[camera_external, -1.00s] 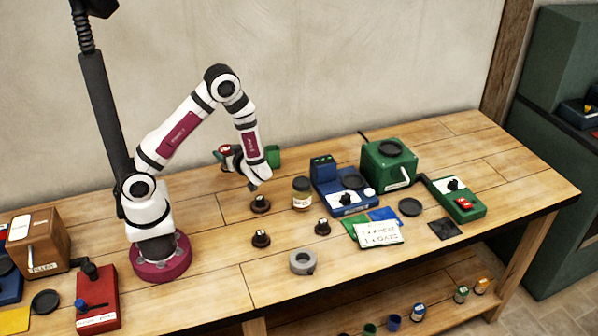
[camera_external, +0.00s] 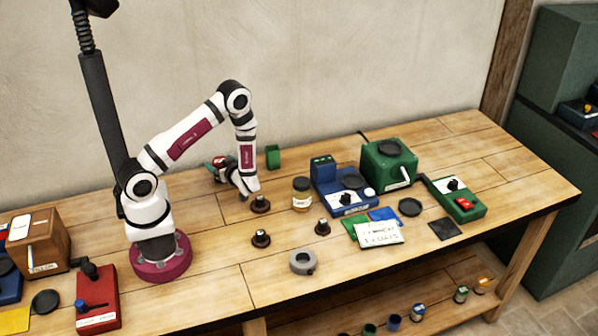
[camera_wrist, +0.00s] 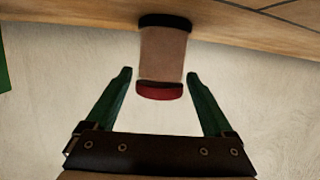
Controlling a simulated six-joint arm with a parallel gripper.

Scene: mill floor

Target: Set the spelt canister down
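The spelt canister (camera_wrist: 163,55) shows in the wrist view as a pale brown cylinder with a red lid and a dark band at its other end. The dark end appears to meet the wooden bench (camera_wrist: 80,22); the picture is upside down, so the lid is up. My gripper (camera_wrist: 160,75) is open, its green fingers either side of the lid end, with a clear gap on the left. In the external view my gripper (camera_external: 218,168) is low over the bench, left of my forearm. There the canister is mostly hidden, and its label cannot be read.
A dark knobbed weight (camera_external: 260,204), a jar (camera_external: 301,194) and two more weights stand to the right. A green block (camera_external: 273,157) is behind. A blue scale (camera_external: 340,190) and green mill (camera_external: 389,163) are farther right.

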